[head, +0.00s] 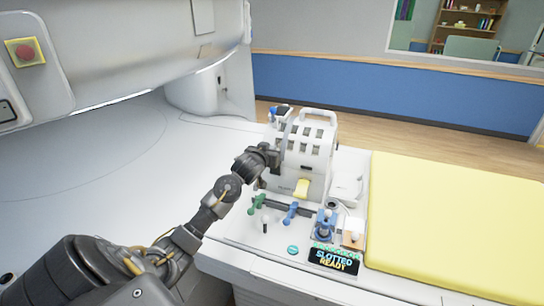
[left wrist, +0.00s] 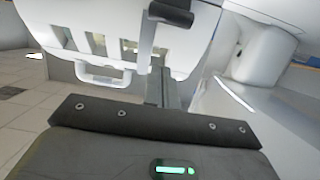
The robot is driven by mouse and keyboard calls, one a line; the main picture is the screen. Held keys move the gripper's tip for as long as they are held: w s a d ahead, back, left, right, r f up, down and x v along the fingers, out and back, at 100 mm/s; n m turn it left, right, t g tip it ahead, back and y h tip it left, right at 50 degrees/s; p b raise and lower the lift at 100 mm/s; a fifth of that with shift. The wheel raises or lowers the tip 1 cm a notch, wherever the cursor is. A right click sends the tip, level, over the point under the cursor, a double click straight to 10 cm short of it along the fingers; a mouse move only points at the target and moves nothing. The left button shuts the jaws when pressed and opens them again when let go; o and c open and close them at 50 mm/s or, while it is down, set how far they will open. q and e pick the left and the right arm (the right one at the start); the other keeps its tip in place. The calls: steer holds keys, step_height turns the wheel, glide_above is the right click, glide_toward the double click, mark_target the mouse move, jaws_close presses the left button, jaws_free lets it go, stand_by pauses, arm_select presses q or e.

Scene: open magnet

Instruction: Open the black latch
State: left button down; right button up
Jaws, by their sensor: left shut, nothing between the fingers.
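A white slotted housing (head: 306,150) with a carry handle stands upright on the bed end in the head view. It also fills the top of the left wrist view (left wrist: 115,22), upside down. A black part that looks like the latch (left wrist: 171,13) sticks out of the housing there. I cannot make out this latch in the head view, where my arm covers that side. My left gripper (head: 273,156) is at the left side of the housing. Its fingers (left wrist: 170,78) are shut and empty, pointing at the housing, apart from the black part. My right gripper is out of view.
A yellow tab (head: 302,187) is at the housing's lower front. Green (head: 257,204) and blue (head: 291,213) levers, a blue fixture (head: 325,224) and a sign (head: 333,261) stand in front. A yellow mattress (head: 450,225) is right; the scanner body (head: 130,60) rises left.

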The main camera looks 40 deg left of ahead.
arm_select(q)
steer(key=x, duration=0.3)
steer(key=shift+w+a+r+p, duration=0.1)
steer(key=shift+w+p, duration=0.1)
steer(key=shift+p, duration=0.2)
steer(key=shift+s+d+f+p, duration=0.1)
steer(key=shift+s+f+p, duration=0.2)
steer(key=shift+f, duration=0.25)
steer(key=shift+s+d+f+p, duration=0.2)
steer(key=shift+f+p, duration=0.2)
steer(key=shift+f, duration=0.15)
steer(key=shift+s+d+f, duration=0.1)
steer(key=shift+s+f, duration=0.4)
steer(key=shift+f, duration=0.25)
